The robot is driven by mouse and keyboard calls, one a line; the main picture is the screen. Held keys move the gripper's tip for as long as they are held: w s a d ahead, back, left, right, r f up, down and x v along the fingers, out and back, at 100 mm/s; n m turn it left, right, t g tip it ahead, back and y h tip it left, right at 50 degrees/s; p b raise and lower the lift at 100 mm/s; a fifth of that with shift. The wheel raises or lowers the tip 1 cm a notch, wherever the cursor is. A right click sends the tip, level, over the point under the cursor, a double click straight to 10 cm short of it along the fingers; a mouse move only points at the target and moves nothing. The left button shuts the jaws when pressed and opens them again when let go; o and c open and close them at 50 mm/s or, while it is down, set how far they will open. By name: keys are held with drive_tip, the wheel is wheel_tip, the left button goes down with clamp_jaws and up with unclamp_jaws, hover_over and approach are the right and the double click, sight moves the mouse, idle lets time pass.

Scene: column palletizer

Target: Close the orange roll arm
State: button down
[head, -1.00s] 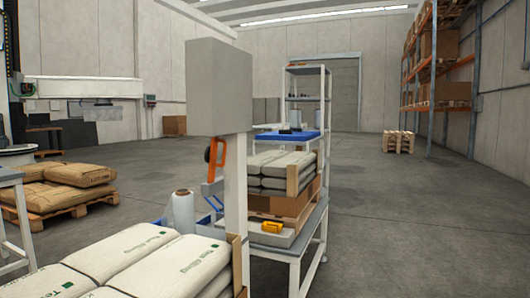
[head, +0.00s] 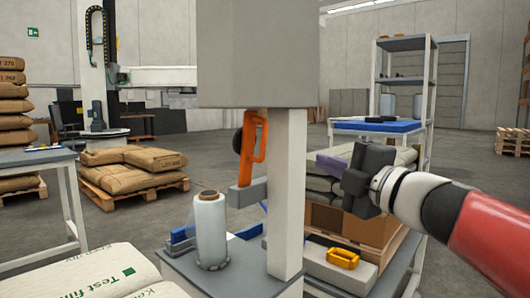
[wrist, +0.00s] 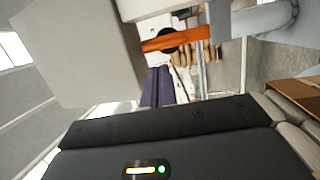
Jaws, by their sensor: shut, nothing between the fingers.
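The orange roll arm (head: 253,150) hangs on the left side of a white post (head: 287,200), below a big grey box (head: 257,55). It stands upright, with a black round part beside it and an orange and grey bracket (head: 247,193) below. In the wrist view the orange arm (wrist: 178,39) lies across the upper middle, beyond my fingers. My gripper (head: 333,163) is to the right of the post, apart from the orange arm. Its dark purple fingers (wrist: 156,87) are together and empty.
A wrapped roll (head: 210,230) stands on the grey bench left of the post. Filled sacks (head: 90,272) lie at the front left. A shelf rack (head: 405,75) stands further back.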

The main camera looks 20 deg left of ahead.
approach(253, 159)
drive_tip(key=w+a+r, duration=0.2)
drive_tip(key=w+r, duration=0.1)
drive_tip(key=r, duration=0.2)
drive_tip(key=shift+w+r+n+g, duration=0.1)
drive_tip(key=shift+w+n+g, duration=0.15)
drive_tip(key=shift+n+g, duration=0.15)
